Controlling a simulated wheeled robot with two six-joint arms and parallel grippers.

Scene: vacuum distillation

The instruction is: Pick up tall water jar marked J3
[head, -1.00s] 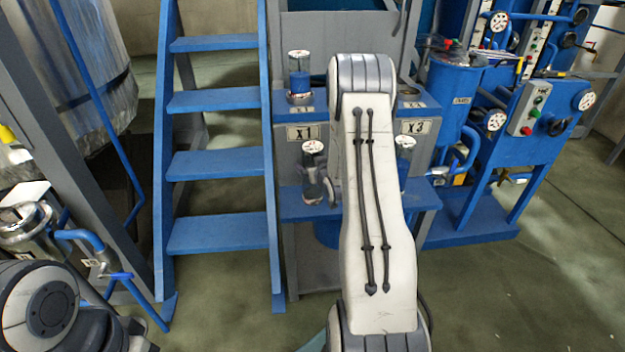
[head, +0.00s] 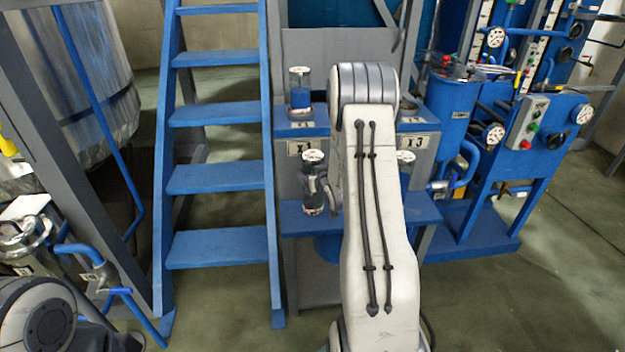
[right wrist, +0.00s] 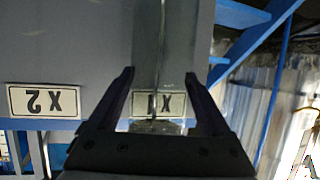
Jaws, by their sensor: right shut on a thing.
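A tall clear jar (head: 313,182) with a white round lid label and dark base is at the lower shelf below the X1 plate in the head view. It leans slightly; I cannot tell whether its base touches the shelf. My right gripper, mostly hidden behind my arm in the head view, is shut on this jar. In the right wrist view, my right gripper (right wrist: 160,75) has its two dark fingers on either side of the clear jar (right wrist: 162,45), and the X1 plate shows through. I cannot read a J3 mark. My left gripper is out of view.
A jar of blue liquid (head: 300,92) stands on the upper step. Another jar (head: 405,168) is partly hidden behind my right arm, near the X3 plate (head: 415,142). Blue stairs (head: 215,180) rise to the left; a blue pipe rig (head: 530,130) stands right.

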